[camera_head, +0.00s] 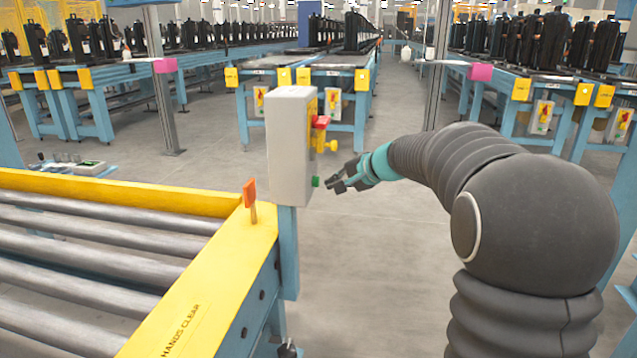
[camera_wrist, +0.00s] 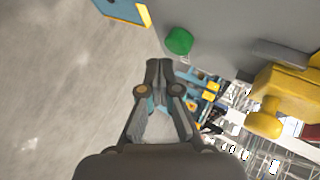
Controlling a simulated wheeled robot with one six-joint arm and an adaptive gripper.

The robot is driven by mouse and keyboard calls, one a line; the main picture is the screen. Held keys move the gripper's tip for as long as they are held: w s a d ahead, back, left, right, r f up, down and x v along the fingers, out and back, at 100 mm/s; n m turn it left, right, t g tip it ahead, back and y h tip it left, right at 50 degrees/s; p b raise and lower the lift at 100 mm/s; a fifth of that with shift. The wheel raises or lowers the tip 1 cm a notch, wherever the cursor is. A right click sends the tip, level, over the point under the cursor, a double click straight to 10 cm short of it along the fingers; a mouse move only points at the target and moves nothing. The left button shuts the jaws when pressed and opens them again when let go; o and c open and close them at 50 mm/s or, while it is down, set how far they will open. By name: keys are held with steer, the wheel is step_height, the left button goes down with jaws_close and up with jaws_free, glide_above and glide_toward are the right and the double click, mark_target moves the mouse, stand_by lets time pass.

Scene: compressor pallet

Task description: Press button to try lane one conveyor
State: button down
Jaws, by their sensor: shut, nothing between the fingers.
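A grey control box (camera_head: 292,146) stands on a blue post at the corner of the roller conveyor (camera_head: 90,240). A green button (camera_head: 316,182) sits low on the box's right side, below a red and yellow switch (camera_head: 321,132). My gripper (camera_head: 331,184) is shut and empty, its tips just right of the green button with a small gap. In the wrist view, the shut fingertips (camera_wrist: 159,64) are close to the green button (camera_wrist: 179,41), which is above and slightly right of them. The yellow part of the switch (camera_wrist: 285,95) shows at the right.
An orange tab (camera_head: 250,193) stands on the conveyor's yellow corner, which is marked "HANDS CLEAR". Blue tables with black items (camera_head: 345,35) line the back. The grey floor (camera_head: 360,270) between box and arm is clear.

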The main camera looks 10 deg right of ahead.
steer(key=shift+a, duration=0.1)
steer(key=shift+w+a, duration=0.1)
steer(key=shift+a, duration=0.2)
steer(key=shift+w+a, duration=0.15)
steer(key=shift+a, duration=0.35)
stand_by(0.9)
steer(key=shift+d, duration=0.1)
stand_by(0.3)
steer(key=shift+s+d+b, duration=0.3)
steer(key=shift+d+b, duration=0.2)
steer(key=shift+d, duration=0.3)
steer(key=shift+d, duration=0.1)
steer(key=shift+s+d+b, duration=0.25)
steer(key=shift+d, duration=0.5)
steer(key=shift+s+d+b, duration=0.2)
steer(key=shift+s+d, duration=0.05)
steer(key=shift+d, duration=0.5)
steer(key=shift+s+d+b, duration=0.25)
steer(key=shift+d, duration=0.5)
